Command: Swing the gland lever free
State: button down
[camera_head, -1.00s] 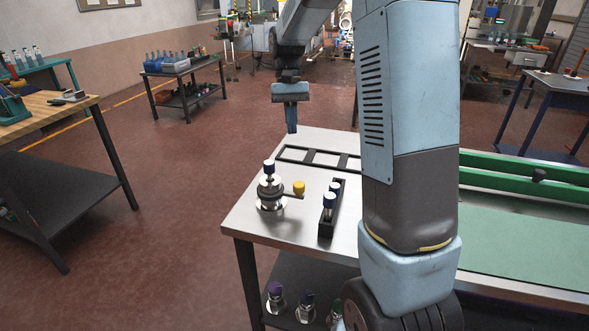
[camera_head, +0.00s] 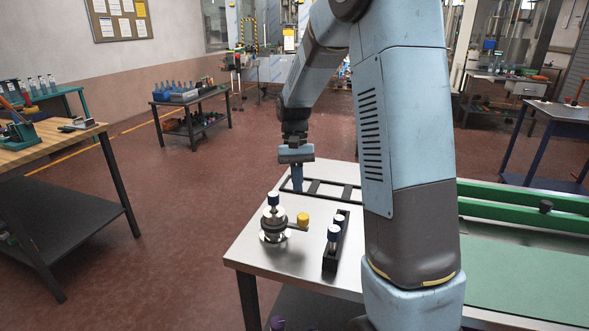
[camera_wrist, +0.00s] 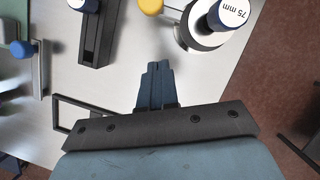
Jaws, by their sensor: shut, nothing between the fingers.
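The gland (camera_head: 274,226) is a round metal fitting with a dark ring and a blue, white-topped cap. It stands near the left edge of the steel table. Its lever ends in a yellow knob (camera_head: 303,219) and points right in the head view. In the wrist view the yellow knob (camera_wrist: 151,6) is at the top edge, beside the fitting (camera_wrist: 205,30), whose cap reads "75 mm". My gripper (camera_head: 297,188) points down behind the fitting, apart from it. In the wrist view my gripper (camera_wrist: 155,70) is shut and empty, with its fingers together.
A black holder (camera_head: 332,259) with blue, white-topped pieces stands right of the fitting. A black open frame (camera_head: 335,190) lies behind it on the steel table (camera_head: 265,255). Green rails (camera_head: 510,198) run along the right side. Bare steel surrounds the fitting.

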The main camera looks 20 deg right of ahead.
aim_at(298, 221)
jog(key=shift+s+a+f, duration=0.15)
jog(key=shift+s+f, duration=0.3)
jog(key=shift+s, duration=0.35)
jog(key=shift+s+a+f, duration=0.1)
jog(key=shift+s+f, duration=0.3)
jog(key=shift+s, duration=0.45)
jog(key=shift+s+a+f, duration=0.15)
jog(key=shift+s+f, duration=0.3)
jog(key=shift+s, duration=0.35)
jog(key=shift+s+d, duration=0.1)
